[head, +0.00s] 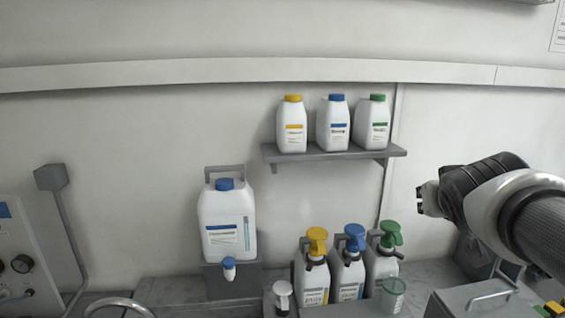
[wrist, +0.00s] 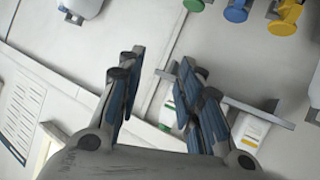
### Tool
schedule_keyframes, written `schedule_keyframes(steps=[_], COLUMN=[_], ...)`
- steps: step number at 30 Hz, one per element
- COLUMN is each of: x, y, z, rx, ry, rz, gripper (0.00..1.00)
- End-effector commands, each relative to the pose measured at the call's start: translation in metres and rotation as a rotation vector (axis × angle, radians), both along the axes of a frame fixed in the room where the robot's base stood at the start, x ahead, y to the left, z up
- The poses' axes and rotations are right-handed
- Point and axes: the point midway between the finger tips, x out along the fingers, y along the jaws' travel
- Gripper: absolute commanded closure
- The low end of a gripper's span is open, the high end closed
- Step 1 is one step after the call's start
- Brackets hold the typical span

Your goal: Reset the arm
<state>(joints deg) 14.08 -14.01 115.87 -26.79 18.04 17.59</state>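My gripper (head: 428,198) is at the right of the head view, at the end of my arm, which reaches in from the right edge. It is raised in front of the wall, to the right of the shelf bottles. In the wrist view my gripper (wrist: 160,92) shows its two fingers spread wide apart with nothing between them. Behind the fingers, the wrist view shows the wall and the shelf (wrist: 258,110) with bottles, partly hidden by the right finger.
Three bottles stand on a wall shelf (head: 330,153). Below are pump bottles with yellow (head: 317,238), blue (head: 354,235) and green (head: 390,232) tops. A large white canister (head: 226,215) stands left. A grey box (head: 480,300) with a handle is below my arm.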

Motion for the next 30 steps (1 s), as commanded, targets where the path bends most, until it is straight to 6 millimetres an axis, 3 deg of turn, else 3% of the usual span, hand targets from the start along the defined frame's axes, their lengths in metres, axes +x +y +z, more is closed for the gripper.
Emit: schedule_keyframes(steps=[1,9,12,15,20,30], x=[-0.029,-0.171,-0.213,-0.242,-0.261,-0.261], y=[0.020,0.106,0.128,0.144,0.153,0.153], z=[-0.021,-0.134,-0.164,-0.184,-0.196,-0.197], rx=[0.032,0.190,0.232,0.261,0.280,0.281], ry=[0.064,0.415,0.516,0.585,0.631,0.634], rz=[0.010,0.112,0.161,0.200,0.226,0.225], gripper=[0.67,0.67,0.67,0.67,0.67,0.67])
